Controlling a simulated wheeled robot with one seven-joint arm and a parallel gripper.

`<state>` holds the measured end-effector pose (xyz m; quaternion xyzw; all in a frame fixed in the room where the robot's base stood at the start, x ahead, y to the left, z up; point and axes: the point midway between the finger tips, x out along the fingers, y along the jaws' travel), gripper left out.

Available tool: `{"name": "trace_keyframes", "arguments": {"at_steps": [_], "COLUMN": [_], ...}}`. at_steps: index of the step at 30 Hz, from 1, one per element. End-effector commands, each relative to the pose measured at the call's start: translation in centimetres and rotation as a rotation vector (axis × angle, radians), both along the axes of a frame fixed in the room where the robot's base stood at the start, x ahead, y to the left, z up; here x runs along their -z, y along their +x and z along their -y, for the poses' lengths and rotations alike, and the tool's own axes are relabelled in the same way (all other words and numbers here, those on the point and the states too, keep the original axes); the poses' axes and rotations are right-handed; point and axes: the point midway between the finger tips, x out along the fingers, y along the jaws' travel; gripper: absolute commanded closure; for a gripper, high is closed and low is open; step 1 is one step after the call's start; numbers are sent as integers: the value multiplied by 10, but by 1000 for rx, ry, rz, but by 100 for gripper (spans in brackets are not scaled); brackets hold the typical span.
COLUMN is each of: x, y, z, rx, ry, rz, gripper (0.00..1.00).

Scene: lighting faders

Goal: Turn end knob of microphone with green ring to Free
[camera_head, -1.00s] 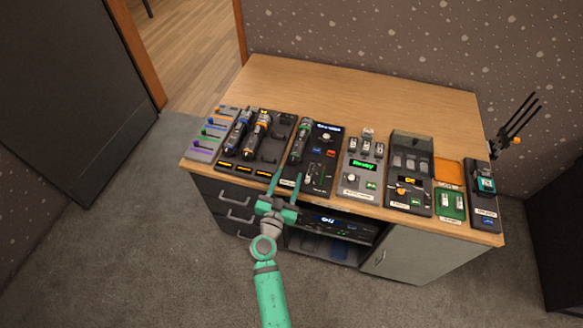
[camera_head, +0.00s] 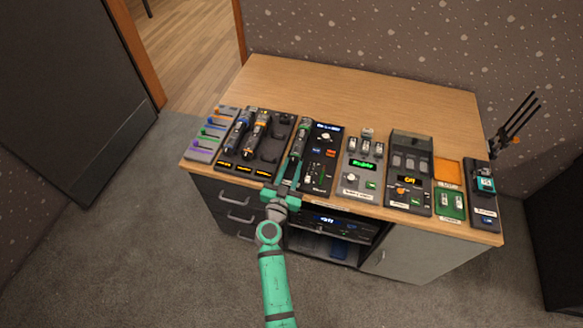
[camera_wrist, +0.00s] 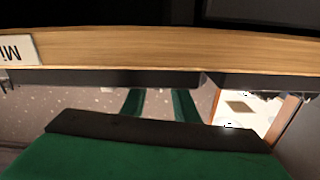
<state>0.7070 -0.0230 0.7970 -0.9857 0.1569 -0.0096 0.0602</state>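The microphone with the green ring (camera_head: 301,137) lies on a dark dock in the row of devices on the desk, left of a black panel with faders. Its end knob is too small to make out, and its near end is close to my fingers. My gripper (camera_head: 289,173) is at the desk's front edge, just on the near side of that microphone. Its two green fingers are apart with nothing between them. In the wrist view the fingers (camera_wrist: 158,104) also show with a gap, below the wooden desk edge, and the microphone is not visible there.
Two other microphones, one blue-ringed (camera_head: 238,129) and one orange-ringed (camera_head: 257,127), lie to the left in a dark rack. A black fader panel (camera_head: 322,158) is close on the right. The wooden desk top (camera_head: 350,90) behind the devices is clear.

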Motion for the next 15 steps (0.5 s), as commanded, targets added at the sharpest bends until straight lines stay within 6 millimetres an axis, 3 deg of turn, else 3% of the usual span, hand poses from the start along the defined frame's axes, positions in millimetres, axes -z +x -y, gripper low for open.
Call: {"name": "trace_keyframes", "arguments": {"at_steps": [15], "x": [0], "y": [0], "z": [-1], "rx": [-2], "ry": [-257], "rz": [-84], "gripper": [95]}}
